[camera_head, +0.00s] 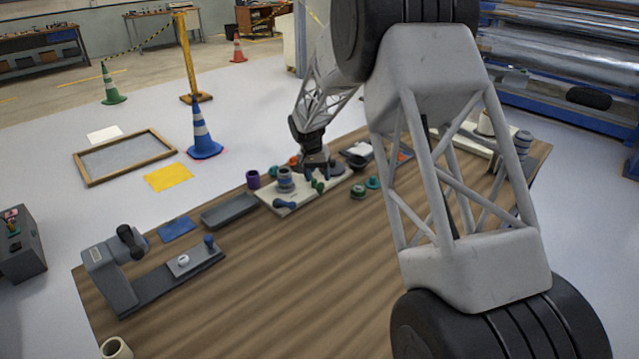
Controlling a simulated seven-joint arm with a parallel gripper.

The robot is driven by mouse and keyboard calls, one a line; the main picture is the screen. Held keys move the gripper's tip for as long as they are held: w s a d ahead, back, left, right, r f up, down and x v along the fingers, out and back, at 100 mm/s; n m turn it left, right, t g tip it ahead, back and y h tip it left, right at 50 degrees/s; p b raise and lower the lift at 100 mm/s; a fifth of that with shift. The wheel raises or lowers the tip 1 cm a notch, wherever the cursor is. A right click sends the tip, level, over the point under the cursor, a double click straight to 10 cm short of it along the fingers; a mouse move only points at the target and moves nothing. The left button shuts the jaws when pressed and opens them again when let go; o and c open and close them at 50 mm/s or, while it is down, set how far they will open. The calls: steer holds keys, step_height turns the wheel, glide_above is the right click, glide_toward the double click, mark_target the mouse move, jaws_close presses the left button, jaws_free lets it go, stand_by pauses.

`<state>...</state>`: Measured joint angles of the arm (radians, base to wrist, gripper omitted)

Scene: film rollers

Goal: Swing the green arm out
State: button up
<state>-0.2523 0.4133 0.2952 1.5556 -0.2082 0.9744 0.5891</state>
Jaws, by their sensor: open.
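A pale plate (338,184) lies on the wooden table (290,285) near its far edge. Grey cylindrical rollers stand on it, one (285,178) at the left. A small dark green piece (318,186), which looks like the green arm, shows just below my gripper (317,178). A dark blue lever-like piece (285,204) lies at the plate's front left. My gripper is open, pointing down over the middle of the plate. It partly hides the green piece, and I cannot tell whether they touch.
A dark grey tray (230,210) and a purple cup (253,179) stand left of the plate. Green round pieces (358,191) lie to its right. A grey device (110,275) stands at the left. The front table middle is clear. My arm hides much of the right.

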steer(key=r, duration=0.3)
steer(key=shift+a, duration=0.25)
steer(key=shift+s+d+r, duration=0.25)
steer(key=shift+r, duration=0.2)
steer(key=s+d+r+n+t+y, duration=0.1)
steer(key=s+d+r, duration=0.7)
steer(key=s, duration=0.5)
steer(key=s+d+r, duration=0.5)
steer(key=s+r, duration=0.6)
steer(key=s, duration=0.2)
steer(key=s+d+t, duration=0.1)
steer(key=s+d, duration=0.2)
steer(key=s, duration=1.2)
steer(key=s+d+f+n+t+y, duration=0.1)
steer(key=s+d, duration=0.2)
steer(key=s, duration=1.2)
steer(key=shift+s+d+f, duration=0.15)
steer(key=shift+s+d, duration=0.2)
steer(key=shift+s, duration=0.05)
